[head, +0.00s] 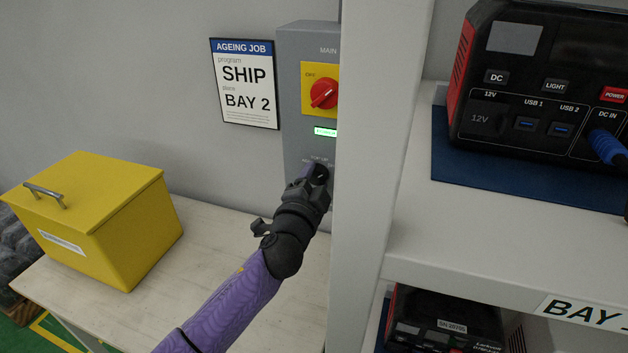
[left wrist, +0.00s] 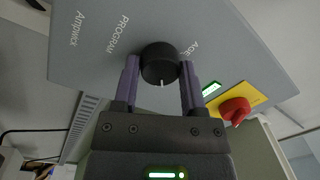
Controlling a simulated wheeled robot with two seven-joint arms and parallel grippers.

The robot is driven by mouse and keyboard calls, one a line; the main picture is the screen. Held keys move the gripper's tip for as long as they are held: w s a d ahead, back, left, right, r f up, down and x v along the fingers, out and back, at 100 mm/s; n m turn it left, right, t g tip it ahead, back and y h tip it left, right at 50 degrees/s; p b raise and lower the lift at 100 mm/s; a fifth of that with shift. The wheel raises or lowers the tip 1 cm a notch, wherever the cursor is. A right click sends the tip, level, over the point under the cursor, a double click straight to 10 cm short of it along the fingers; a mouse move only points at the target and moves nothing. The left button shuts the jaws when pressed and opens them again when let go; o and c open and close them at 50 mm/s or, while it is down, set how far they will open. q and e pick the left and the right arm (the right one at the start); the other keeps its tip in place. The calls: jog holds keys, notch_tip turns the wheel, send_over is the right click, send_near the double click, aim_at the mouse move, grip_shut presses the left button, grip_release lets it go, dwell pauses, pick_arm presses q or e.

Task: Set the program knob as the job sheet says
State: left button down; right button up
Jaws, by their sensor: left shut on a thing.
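The job sheet (head: 245,84) on the wall is headed AGEING JOB and reads program SHIP, place BAY 2. The grey control panel (head: 294,120) hangs to its right, partly hidden by a shelf post. My left gripper (head: 317,172) is at the panel's lower part and covers the knob in the head view. In the left wrist view its two fingers are shut on the sides of the black program knob (left wrist: 160,58). The knob's white mark points toward my gripper's palm. PROGRAM and AGE are legible near it; which position the mark selects I cannot tell.
A red switch (head: 323,94) on a yellow plate and a small lit green display (head: 326,132) are above the knob. The shelf post (head: 365,150) stands close right of my arm. A yellow box (head: 130,235) sits on the bench. Black power units (head: 540,80) are on the shelves.

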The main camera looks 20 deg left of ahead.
pick_arm(q)
jog(key=shift+c, duration=0.7)
grip_release()
jog(key=s+p, duration=0.1)
jog(key=s, duration=0.9)
jog(key=shift+f, duration=0.25)
